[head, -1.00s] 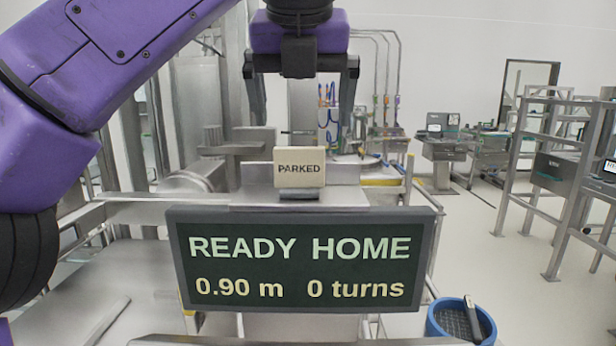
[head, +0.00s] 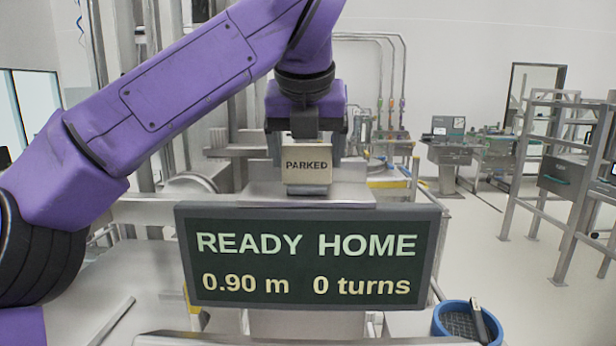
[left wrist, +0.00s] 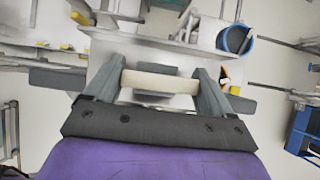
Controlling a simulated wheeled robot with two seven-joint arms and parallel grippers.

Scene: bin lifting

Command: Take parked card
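The parked card (head: 306,166) is a cream block marked PARKED. It stands upright in a small grey holder (head: 307,189) on the metal ledge behind the display sign. My left gripper (head: 307,158) comes down over the card from above, with one finger at each side edge. In the left wrist view, the card (left wrist: 161,82) shows as a pale bar between the fingers, which appear to touch both its ends. The gripper looks shut on it, and the card still sits at its holder. My right gripper is in neither view.
A dark display (head: 308,257) reading READY HOME, 0.90 m, 0 turns stands in front of the ledge. A blue bin (head: 464,325) is at lower right. A metal frame (head: 545,165) stands at the right, with open floor before it.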

